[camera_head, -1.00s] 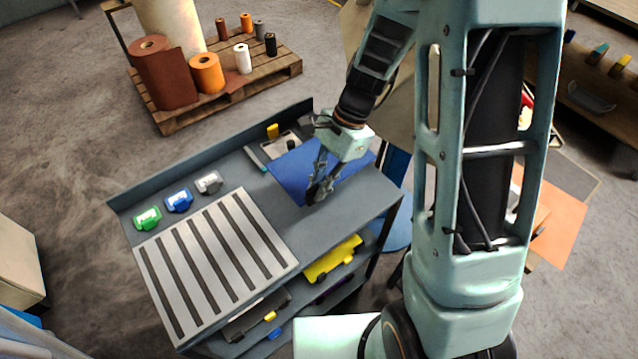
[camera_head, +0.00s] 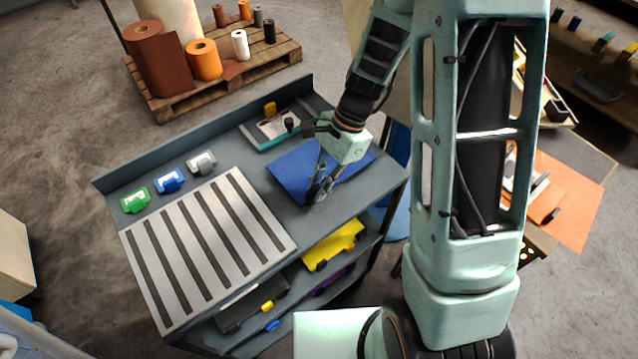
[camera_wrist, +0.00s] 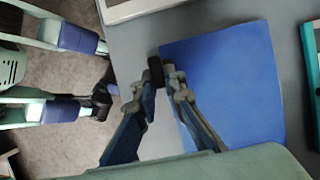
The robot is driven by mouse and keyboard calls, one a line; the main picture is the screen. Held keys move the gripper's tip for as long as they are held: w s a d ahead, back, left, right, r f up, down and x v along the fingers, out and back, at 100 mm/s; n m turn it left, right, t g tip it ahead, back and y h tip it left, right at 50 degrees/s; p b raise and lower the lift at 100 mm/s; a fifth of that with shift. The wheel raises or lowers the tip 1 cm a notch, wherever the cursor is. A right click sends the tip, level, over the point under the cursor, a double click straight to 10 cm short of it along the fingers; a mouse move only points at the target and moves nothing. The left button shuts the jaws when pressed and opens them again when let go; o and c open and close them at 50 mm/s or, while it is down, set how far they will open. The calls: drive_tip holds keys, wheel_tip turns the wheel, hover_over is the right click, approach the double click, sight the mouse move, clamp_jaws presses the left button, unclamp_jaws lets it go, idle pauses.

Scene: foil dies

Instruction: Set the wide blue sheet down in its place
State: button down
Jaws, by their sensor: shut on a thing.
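The wide blue sheet (camera_head: 290,172) is over the right end of the grey cart's top, partly hidden behind my gripper. My gripper (camera_head: 317,193) is shut on the sheet's near edge in the head view. In the wrist view the fingertips (camera_wrist: 163,72) meet the sheet's left edge close to a corner, and most of the blue sheet (camera_wrist: 235,85) stretches to the right of them. The sheet looks almost level with the grey top. I cannot tell whether it rests on it or hangs just above.
A striped slotted plate (camera_head: 243,196) fills the cart's left part. Green, blue and grey clips (camera_head: 170,180) lie behind it. A teal-edged tray (camera_head: 262,143) sits behind the sheet. Yellow pieces (camera_head: 335,245) lie on the shelf below. A pallet of rolls (camera_head: 215,85) stands beyond.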

drive_tip(key=shift+f, duration=0.6)
drive_tip(key=shift+f+b, duration=0.55)
drive_tip(key=shift+b, duration=0.1)
drive_tip(key=c, duration=1.9)
unclamp_jaws()
drive_tip(key=shift+c, duration=0.2)
drive_tip(key=v, duration=1.2)
drive_tip(key=shift+w, duration=0.1)
